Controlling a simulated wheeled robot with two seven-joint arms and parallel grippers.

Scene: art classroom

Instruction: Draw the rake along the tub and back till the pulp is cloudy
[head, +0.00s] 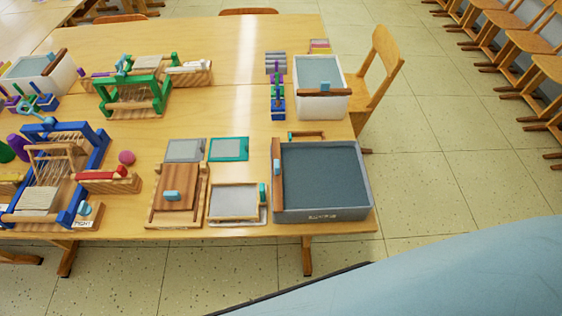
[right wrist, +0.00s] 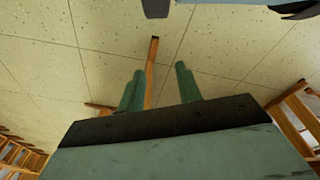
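A grey tub (head: 368,190) stands at the front right corner of the table in the head view, filled with flat dark blue-grey pulp (head: 325,175). A wooden bar with a light blue grip, seemingly the rake (head: 277,187), lies along the tub's left side; whether it dips into the pulp is unclear. My right gripper (right wrist: 159,68) shows in the right wrist view with two teal fingers apart and nothing between them, above the tiled floor. It is away from the tub and does not show in the head view. My left gripper is not in view.
A smaller white tub (head: 335,108) with its own wooden bar stands behind. Left of the grey tub are a framed screen (head: 235,201), a wooden board (head: 178,190) and looms (head: 133,97). A chair (head: 378,75) stands at the table's right edge.

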